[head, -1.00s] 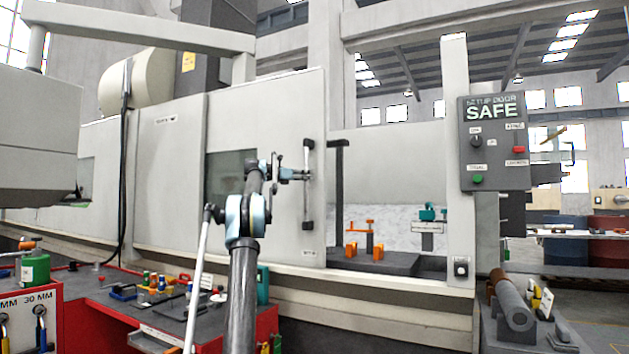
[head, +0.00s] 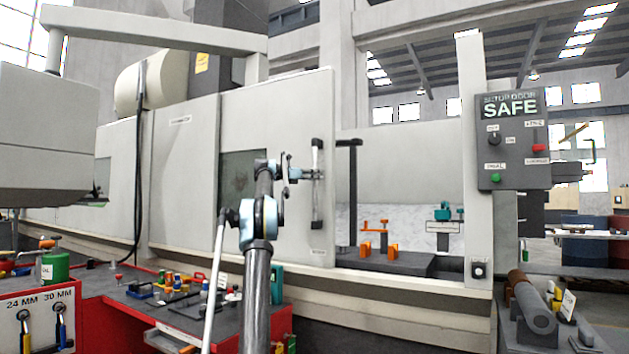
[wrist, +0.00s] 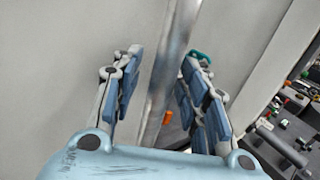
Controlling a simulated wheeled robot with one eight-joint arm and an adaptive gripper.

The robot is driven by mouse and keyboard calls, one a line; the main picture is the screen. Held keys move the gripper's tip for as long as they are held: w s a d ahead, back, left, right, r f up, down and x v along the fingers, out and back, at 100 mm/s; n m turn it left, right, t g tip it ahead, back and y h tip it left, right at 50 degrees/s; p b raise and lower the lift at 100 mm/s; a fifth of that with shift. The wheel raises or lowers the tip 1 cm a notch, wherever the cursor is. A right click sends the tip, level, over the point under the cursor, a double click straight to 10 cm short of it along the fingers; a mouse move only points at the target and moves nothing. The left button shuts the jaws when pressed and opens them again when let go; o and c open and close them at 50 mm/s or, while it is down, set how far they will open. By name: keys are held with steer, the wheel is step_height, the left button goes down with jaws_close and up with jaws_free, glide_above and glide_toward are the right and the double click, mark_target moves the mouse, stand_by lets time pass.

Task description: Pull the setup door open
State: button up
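The setup door (head: 280,130) is a pale grey sliding panel, standing partly open with a gap to its right. Its upright bar handle (head: 317,205) is near the door's right edge. It also shows in the wrist view as a silver bar (wrist: 170,70). My gripper (head: 306,174) is at the handle's middle height. In the wrist view my gripper (wrist: 162,62) is open, with one finger on each side of the bar. The bar lies nearer the right finger; whether they touch I cannot tell. A gap shows on the left side.
A dark control panel (head: 513,145) reading "SETUP DOOR SAFE" stands at right. Through the opening I see a dark fixture base (head: 400,264) with orange clamps and a dark upright post (head: 347,190). A red tool bench (head: 110,312) stands low at left, near my arm.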

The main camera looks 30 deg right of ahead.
steer(key=a, duration=1.2)
steer(key=shift+w, duration=0.35)
steer(key=shift+s+f, duration=0.1)
steer(key=s+a+f+m+t+y, duration=0.1)
steer(key=s+a+f+m+y, duration=0.4)
steer(key=s+a+f, duration=0.75)
steer(key=s+a+f+m+t+y, duration=0.1)
steer(key=s+a+f+m+y, duration=0.35)
steer(key=s+a+f, duration=0.75)
steer(key=s+a+f+m+y, duration=0.2)
steer(key=s+a+f, duration=0.4)
steer(key=s+f, duration=0.5)
steer(key=s+a+f+m+y, duration=0.3)
steer(key=s+a+f, duration=0.3)
steer(key=s+f, duration=0.4)
steer(key=s+a+f+m+t+y, duration=0.1)
steer(key=s+a+f+m+y, duration=0.1)
steer(key=s+a+f, duration=0.4)
steer(key=s+f, duration=0.2)
steer(key=f, duration=0.3)
steer(key=s+f+y, duration=0.1)
steer(key=s+f, duration=0.2)
steer(key=f, duration=0.2)
steer(key=shift+s+a+m, duration=0.15)
steer(key=shift+s+m, duration=0.15)
steer(key=shift+m, duration=0.05)
steer(key=shift+y, duration=0.25)
